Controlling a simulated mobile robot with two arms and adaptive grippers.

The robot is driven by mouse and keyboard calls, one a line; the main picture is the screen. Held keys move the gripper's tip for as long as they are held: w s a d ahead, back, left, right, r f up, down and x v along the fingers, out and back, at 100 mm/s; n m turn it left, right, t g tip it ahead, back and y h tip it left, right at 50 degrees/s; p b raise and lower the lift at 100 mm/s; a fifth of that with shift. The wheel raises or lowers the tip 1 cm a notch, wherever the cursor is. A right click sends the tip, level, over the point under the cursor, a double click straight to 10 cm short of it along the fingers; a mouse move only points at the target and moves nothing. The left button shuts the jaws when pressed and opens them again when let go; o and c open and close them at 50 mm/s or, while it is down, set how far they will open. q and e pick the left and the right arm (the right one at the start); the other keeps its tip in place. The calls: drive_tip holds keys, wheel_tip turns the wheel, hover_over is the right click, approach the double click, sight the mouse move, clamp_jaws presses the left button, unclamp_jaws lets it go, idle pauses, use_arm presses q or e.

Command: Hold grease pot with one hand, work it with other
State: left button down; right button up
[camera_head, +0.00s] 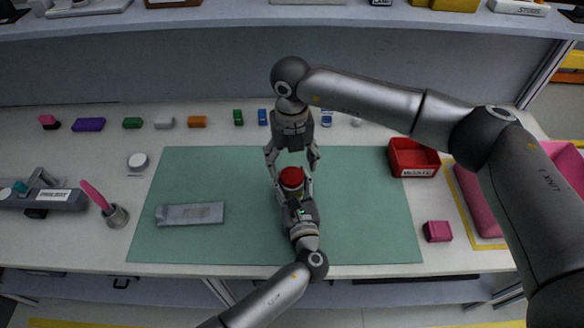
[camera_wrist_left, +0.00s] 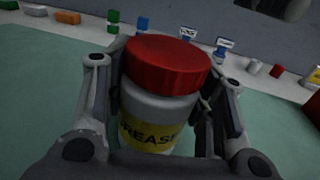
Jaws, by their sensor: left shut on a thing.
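The grease pot (camera_head: 291,179) has a red lid, and it stands over the middle of the green mat (camera_head: 370,225). In the left wrist view the pot (camera_wrist_left: 158,105) shows a grey-white body with a yellow label reading "GREASE" and its red lid (camera_wrist_left: 167,62) on top. My left gripper (camera_head: 291,192) comes from the front edge and is shut on the pot's body, below the lid. My right gripper (camera_head: 292,160) points down just behind and above the lid, its fingers spread and empty. I cannot tell whether the pot touches the mat.
A grey flat packet (camera_head: 190,213) lies on the mat's left. A red waste bin (camera_head: 413,157) stands at its right back corner. A cup with a pink-handled tool (camera_head: 115,215) and a white round piece (camera_head: 138,161) are to the left. Several small coloured blocks line the back.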

use_arm(q)
drive_tip(key=c, duration=0.6)
unclamp_jaws()
drive_tip(key=shift+o, duration=0.2)
drive_tip(key=shift+s, duration=0.1)
